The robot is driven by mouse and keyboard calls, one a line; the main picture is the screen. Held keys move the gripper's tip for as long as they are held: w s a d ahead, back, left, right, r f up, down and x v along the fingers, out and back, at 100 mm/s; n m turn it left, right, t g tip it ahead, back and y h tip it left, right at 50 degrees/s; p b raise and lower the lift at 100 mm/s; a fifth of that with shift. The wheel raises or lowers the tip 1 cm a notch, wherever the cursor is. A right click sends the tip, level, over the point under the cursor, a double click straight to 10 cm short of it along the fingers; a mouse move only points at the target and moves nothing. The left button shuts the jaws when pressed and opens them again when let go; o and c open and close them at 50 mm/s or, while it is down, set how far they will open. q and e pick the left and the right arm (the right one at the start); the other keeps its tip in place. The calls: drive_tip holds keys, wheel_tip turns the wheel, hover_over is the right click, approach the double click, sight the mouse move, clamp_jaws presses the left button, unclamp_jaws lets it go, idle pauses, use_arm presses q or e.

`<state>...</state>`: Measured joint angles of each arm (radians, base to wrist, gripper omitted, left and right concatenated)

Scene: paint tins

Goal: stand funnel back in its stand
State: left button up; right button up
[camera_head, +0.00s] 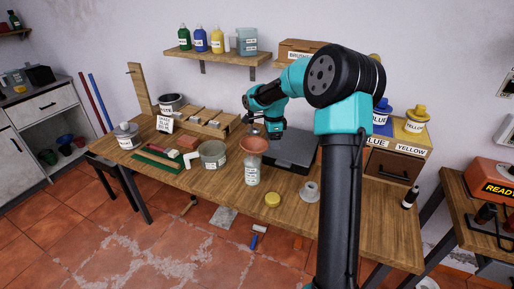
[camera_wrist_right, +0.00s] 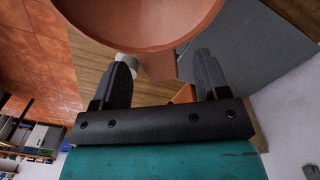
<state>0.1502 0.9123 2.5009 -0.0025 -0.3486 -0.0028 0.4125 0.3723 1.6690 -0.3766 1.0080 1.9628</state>
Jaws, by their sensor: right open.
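The terracotta-coloured funnel (camera_head: 254,144) appears upright, bowl up, above a pale labelled bottle (camera_head: 252,174); whether its spout is inside the neck is unclear. My right gripper (camera_head: 274,134) is just behind and right of the funnel. In the right wrist view the funnel's bowl (camera_wrist_right: 145,35) fills the top, and its narrower lower part shows between the two spread fingers of the right gripper (camera_wrist_right: 164,80). The fingers look apart from it. A small grey-white collar-like piece (camera_head: 310,190) stands on the table to the right; I cannot tell whether it is the stand. My left gripper is out of view.
A grey tin (camera_head: 213,154) stands left of the bottle. A yellow lid (camera_head: 272,200) lies in front. A wooden rack (camera_head: 207,122) is at the back left. The table's front right is mostly clear.

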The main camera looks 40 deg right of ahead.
wheel_tip(320, 180, down, 4)
drive_tip(key=shift+s+f, duration=0.1)
drive_tip(key=shift+f, duration=0.15)
idle(0.4)
drive_tip(key=c, duration=1)
drive_tip(key=shift+r, duration=0.1)
wheel_tip(320, 180, up, 10)
drive_tip(key=shift+f, duration=0.1)
idle(0.3)
